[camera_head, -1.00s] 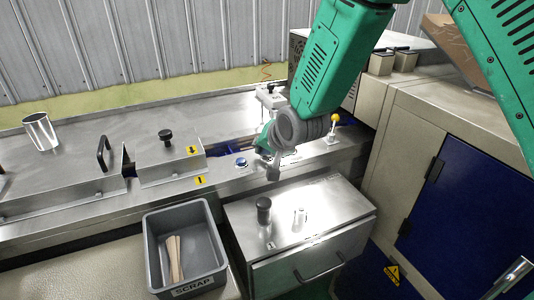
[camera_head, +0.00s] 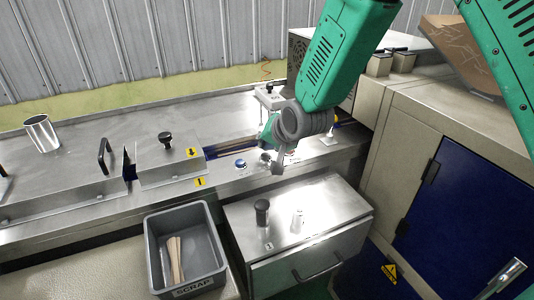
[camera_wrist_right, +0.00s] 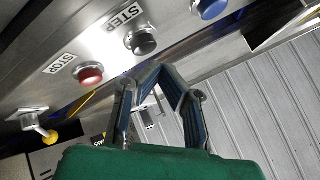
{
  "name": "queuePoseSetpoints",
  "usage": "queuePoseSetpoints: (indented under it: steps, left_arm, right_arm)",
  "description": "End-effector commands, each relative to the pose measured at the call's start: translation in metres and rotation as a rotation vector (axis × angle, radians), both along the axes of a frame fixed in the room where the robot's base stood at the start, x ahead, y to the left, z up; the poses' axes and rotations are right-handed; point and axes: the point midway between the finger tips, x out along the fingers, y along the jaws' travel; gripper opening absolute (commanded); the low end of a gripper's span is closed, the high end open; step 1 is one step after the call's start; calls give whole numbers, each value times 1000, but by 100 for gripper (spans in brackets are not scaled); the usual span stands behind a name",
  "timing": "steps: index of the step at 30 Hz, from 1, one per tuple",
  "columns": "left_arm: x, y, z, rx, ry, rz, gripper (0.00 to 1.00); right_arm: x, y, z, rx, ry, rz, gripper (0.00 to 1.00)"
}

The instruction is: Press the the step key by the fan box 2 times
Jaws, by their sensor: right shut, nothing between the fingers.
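The step key is a black round button (camera_wrist_right: 143,40) beside a STEP label in the right wrist view. In the head view it is a small dark button (camera_head: 265,157) on the metal panel, close beside my right wrist. My right gripper (camera_wrist_right: 160,68) is shut and empty. Its tips appear just below the step key in the wrist view, with no clear contact. The fan box (camera_head: 298,52) is the vented box behind my right arm. My left gripper is not in view.
A red STOP button (camera_wrist_right: 90,75) and a blue button (camera_wrist_right: 210,8) flank the step key. A yellow-knobbed lever (camera_wrist_right: 50,137) stands past STOP. A grey scrap bin (camera_head: 150,262) and a metal drawer box (camera_head: 330,210) stand in front.

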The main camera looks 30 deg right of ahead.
Motion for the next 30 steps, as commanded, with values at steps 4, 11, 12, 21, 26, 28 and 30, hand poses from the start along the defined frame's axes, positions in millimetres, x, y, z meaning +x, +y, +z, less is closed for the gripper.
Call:
queuePoseSetpoints:
  steps: [4,11,12,21,26,28,30]
  left_arm:
    - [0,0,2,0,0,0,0]
    - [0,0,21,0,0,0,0]
    - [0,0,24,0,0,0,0]
    - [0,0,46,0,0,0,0]
    - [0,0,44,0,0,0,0]
    - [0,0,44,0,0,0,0]
    - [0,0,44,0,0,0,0]
  right_arm:
    - [0,2,3,-2,-1,1,0]
    - [0,0,24,1,-2,0,0]
    - [0,0,28,1,-2,0,0]
    - [0,0,52,1,-1,1,0]
    - [0,0,50,1,-1,1,0]
    - [0,0,50,1,-1,1,0]
    - [0,0,50,0,0,0,0]
